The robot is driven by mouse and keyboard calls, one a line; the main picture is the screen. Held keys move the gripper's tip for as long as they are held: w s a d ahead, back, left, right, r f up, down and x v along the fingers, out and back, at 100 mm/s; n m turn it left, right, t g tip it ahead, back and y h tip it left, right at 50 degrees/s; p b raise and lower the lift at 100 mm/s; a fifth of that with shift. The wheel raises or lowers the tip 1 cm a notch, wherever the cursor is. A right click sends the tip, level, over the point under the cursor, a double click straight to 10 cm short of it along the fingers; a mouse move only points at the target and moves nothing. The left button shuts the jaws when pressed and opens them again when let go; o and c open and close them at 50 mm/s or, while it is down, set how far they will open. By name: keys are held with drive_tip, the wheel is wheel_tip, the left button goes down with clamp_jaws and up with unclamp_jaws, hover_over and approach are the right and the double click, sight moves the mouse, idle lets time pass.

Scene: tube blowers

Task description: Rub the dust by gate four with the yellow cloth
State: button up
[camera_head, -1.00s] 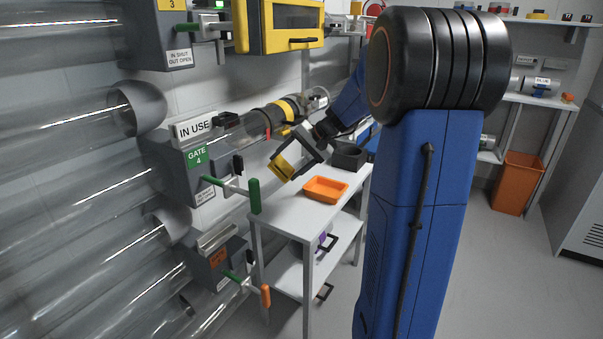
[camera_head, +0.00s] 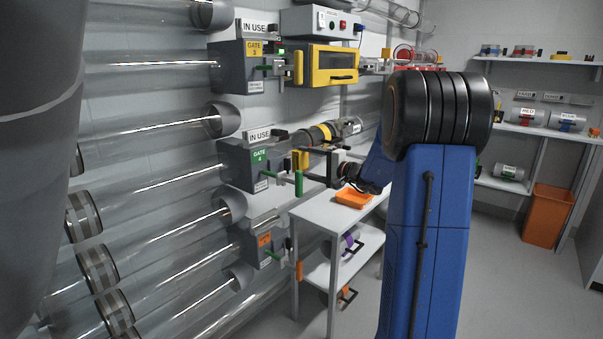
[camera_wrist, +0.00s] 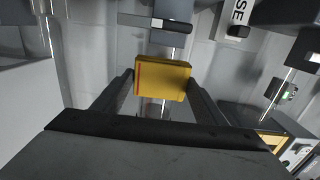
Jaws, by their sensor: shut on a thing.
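Gate four is a grey box (camera_head: 240,168) with a green "GATE 4" label, on the clear tube at the left wall. A green handle (camera_head: 299,183) sticks out from it. The yellow cloth (camera_wrist: 162,80) looks like a folded pad, with a red-orange edge at its left. My gripper (camera_head: 309,160) is shut on the cloth, which it holds upright just right of the gate four box, above the green handle. In the wrist view the cloth sits between the two dark fingers. I cannot make out the dust, nor whether the cloth touches anything.
An "IN USE" sign (camera_head: 259,135) stands over gate four. Gate 3 (camera_head: 238,68) and a yellow-framed box (camera_head: 331,65) are above. An orange tray (camera_head: 353,199) lies on a white table (camera_head: 318,213) below my gripper. Clear tubes fill the left.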

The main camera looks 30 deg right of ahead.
sight(295, 158)
drive_tip(key=shift+s+r, duration=0.15)
drive_tip(key=shift+s, duration=0.05)
drive_tip(key=shift+x, duration=3)
drive_tip(key=shift+x, duration=0.95)
drive_tip(key=shift+d, duration=0.1)
drive_tip(key=shift+w+d, duration=0.25)
drive_tip(key=shift+d, duration=0.55)
drive_tip(key=shift+w+d, duration=0.3)
drive_tip(key=shift+d, duration=0.5)
drive_tip(key=w+d, duration=0.2)
drive_tip(key=d, duration=0.4)
drive_tip(key=shift+w+d, duration=0.25)
drive_tip(key=shift+w, duration=0.15)
drive_tip(key=shift+a, duration=0.1)
